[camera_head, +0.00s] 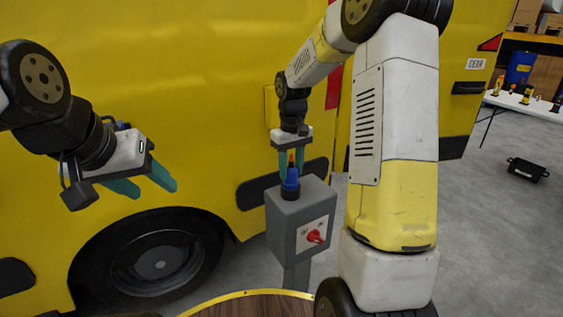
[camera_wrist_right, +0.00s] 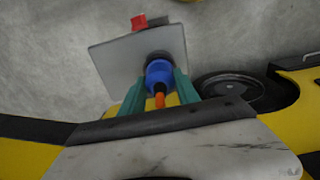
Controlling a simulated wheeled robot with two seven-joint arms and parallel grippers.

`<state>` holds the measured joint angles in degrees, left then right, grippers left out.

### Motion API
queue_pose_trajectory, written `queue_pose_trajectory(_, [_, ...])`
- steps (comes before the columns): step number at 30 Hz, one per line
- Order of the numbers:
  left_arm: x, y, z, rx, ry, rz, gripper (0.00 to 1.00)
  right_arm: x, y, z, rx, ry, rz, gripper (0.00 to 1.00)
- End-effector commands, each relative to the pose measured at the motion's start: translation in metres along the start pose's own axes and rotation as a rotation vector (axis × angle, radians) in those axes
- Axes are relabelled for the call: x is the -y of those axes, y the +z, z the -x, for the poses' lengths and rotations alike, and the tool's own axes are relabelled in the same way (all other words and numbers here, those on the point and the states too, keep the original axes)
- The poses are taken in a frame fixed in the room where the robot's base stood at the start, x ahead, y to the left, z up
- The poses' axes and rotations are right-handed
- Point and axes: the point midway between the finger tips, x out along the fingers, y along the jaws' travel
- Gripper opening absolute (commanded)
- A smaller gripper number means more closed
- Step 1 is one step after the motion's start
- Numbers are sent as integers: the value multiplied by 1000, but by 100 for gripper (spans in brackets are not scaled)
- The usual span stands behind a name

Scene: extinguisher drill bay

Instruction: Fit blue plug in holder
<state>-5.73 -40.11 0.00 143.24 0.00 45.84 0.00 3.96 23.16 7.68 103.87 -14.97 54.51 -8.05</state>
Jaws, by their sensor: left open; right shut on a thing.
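The blue plug (camera_head: 291,182) is upright on top of the grey box (camera_head: 285,222), with its lower end at the dark round holder (camera_head: 289,195). I cannot tell how deep it sits. My right gripper (camera_head: 291,170) points down, its teal fingers shut on the plug's upper part. In the right wrist view the plug (camera_wrist_right: 159,75) is between the fingers, its orange end (camera_wrist_right: 160,100) towards the camera. The holder shows as a dark ring (camera_wrist_right: 159,57) around the plug's far end. My left gripper (camera_head: 148,184) is open and empty, off to the left.
The box has a red switch (camera_head: 315,237) on its front and stands on a post. A yellow vehicle (camera_head: 170,80) with a wheel (camera_head: 150,262) is close behind. A round wooden top (camera_head: 255,306) is at the bottom. A white table (camera_head: 530,105) stands far right.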

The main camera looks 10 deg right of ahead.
Motion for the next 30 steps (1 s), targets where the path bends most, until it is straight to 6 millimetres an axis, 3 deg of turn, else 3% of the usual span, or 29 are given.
queue_pose_trajectory(2, [0, 0, 0, 0, 0, 0, 53, 0, 0, 1, -1, 0, 0, 0])
queue_pose_trajectory(3, [0, 0, 0, 0, 0, 0, 53, 0, 0, 1, -1, 0, 0, 46])
queue_pose_trajectory(6, [0, 0, 0, 0, 0, 0, 53, 0, 0, 1, -1, 0, 0, 63])
queue_pose_trajectory(17, [0, 0, 0, 0, 0, 0, 53, 0, 0, 5, -2, 1, 0, 63])
queue_pose_trajectory(30, [0, 0, 0, 0, 0, 0, 53, 0, -1, 70, -4, 1, 1, 63])
